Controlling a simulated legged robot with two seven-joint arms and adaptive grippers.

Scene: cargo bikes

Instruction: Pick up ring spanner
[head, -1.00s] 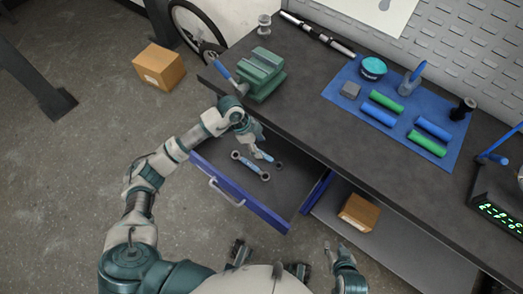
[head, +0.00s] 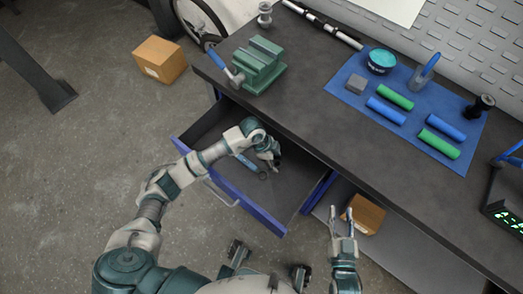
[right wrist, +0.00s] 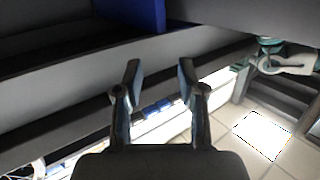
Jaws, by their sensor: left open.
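The ring spanner (head: 248,163) is blue with a dark ring end and lies on the floor of the open drawer (head: 262,218). Much of it is hidden by my left forearm and gripper. My left gripper (head: 275,165) is inside the drawer, just right of the visible shaft and above the ring end. It is open; I cannot tell whether it touches the spanner. My right gripper (head: 342,212) is open and empty, in front of the bench's lower shelf. Its spread fingers also show in the right wrist view (right wrist: 157,80).
The dark bench top (head: 300,105) overhangs the back of the drawer. A cardboard box (head: 365,214) is beside my right gripper. A blue mat (head: 345,100) holds several rollers.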

